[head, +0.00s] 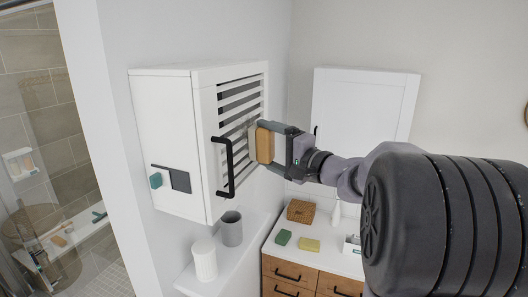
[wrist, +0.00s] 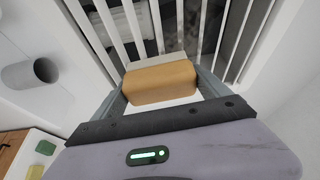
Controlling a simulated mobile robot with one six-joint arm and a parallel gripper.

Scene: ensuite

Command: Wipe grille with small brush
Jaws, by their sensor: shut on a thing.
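The grille (head: 237,98) is a set of dark slots between white slats on the front of a white wall cabinet. It also fills the top of the wrist view (wrist: 188,30). My gripper (head: 266,143) is shut on the small brush (head: 264,146), a wooden block with a pale bristle side. In the wrist view the brush (wrist: 160,83) sits between the two fingers, its pale side toward the slats. The brush is at the grille's right part; I cannot tell whether the bristles touch the slats.
A black handle (head: 228,168) sticks out from the cabinet front, left of the brush. Below are a white cup (head: 204,259) and a grey cup (head: 231,229) on a ledge. A counter with a wicker box (head: 301,211), a green block (head: 283,237) and a yellow block (head: 309,245) lies at lower right.

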